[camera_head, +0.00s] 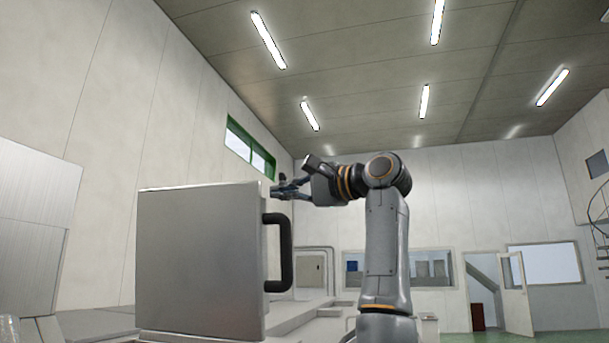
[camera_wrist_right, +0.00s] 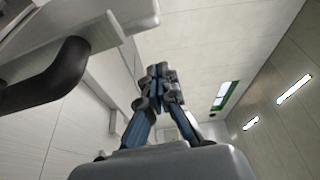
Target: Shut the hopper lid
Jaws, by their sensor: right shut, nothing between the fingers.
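The hopper lid (camera_head: 200,262) is a grey metal panel standing upright, left of centre in the head view. A thick black handle (camera_head: 284,252) is fixed to its right side. My right gripper (camera_head: 276,189) is shut and empty, pointing left at the lid's upper right corner, above the handle. I cannot tell whether the fingertips touch the lid. In the right wrist view the shut fingers (camera_wrist_right: 157,80) are at the centre, with the handle (camera_wrist_right: 48,85) and part of the lid (camera_wrist_right: 90,18) at the upper left. The hopper opening is hidden. My left gripper is not in view.
Pale metal panels (camera_head: 30,225) stand at the far left. Behind the lid are light grey ledges (camera_head: 300,318). An open white door (camera_head: 515,290) and windows (camera_head: 430,268) are in the far wall. The air above the lid is free.

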